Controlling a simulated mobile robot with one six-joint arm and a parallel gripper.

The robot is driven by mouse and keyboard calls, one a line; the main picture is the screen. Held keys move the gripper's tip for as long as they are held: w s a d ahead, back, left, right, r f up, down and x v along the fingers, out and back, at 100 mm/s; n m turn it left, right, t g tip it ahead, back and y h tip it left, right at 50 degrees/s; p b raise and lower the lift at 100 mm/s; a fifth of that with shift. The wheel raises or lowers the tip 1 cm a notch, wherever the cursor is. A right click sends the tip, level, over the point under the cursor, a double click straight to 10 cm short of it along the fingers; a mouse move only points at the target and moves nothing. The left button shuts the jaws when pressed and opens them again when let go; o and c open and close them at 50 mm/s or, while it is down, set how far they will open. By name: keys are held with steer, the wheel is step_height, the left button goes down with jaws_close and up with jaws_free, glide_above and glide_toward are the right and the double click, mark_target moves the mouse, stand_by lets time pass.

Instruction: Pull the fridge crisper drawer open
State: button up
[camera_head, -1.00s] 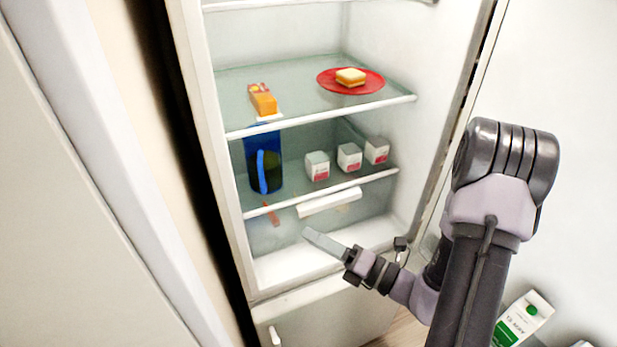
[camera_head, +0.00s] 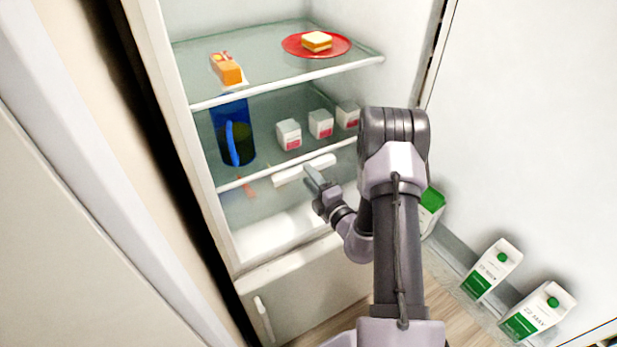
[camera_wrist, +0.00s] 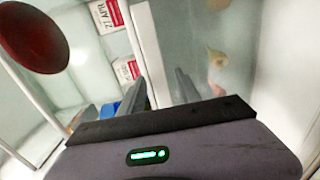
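The crisper drawer (camera_head: 256,207) is the clear-fronted bin under the lowest glass shelf of the fridge. It looks shut, and an orange-red item shows dimly inside. Its white bar handle (camera_head: 290,174) runs along the top of the front. My gripper (camera_head: 314,178) is at the handle's right part, its fingers overlapping it in the head view. In the wrist view my gripper (camera_wrist: 160,90) has its fingers apart. A white bar (camera_wrist: 148,50), which looks like the handle, runs down to between them. I cannot tell whether they touch it. A yellowish item shows through the drawer front there.
Small white cartons (camera_head: 289,135) and a blue container (camera_head: 233,130) stand on the shelf above the drawer. A red plate (camera_head: 340,46) with a sandwich is higher up. Green-and-white cartons (camera_head: 491,268) stand at the right, by the white panel. A lower door (camera_head: 310,285) is below.

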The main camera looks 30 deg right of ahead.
steer(key=shift+w, duration=0.5)
steer(key=c, duration=0.9)
jaws_close()
steer(key=shift+s+a+f, duration=0.1)
steer(key=shift+s+f, duration=0.05)
